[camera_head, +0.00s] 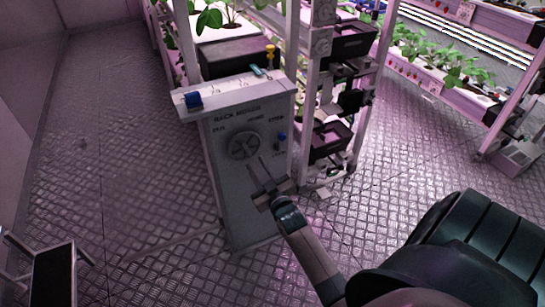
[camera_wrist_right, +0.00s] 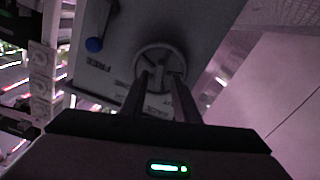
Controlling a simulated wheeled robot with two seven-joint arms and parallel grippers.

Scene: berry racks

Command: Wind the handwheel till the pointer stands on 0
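I cannot make out a pointer or a 0 mark. My right gripper (camera_head: 256,161) is open, with its two fingers apart, at the lower right of the wheel in the head view. In the right wrist view the fingertips (camera_wrist_right: 160,76) overlap the wheel's near part. I cannot tell whether they touch it. My left gripper is not in view.
A blue-knobbed lever (camera_head: 282,137) sits right of the wheel. A blue block (camera_head: 194,99) and a yellow-topped item (camera_head: 270,52) are on the post's top. Plant racks (camera_head: 385,60) stand behind and right. A dark panel (camera_head: 53,275) is at lower left.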

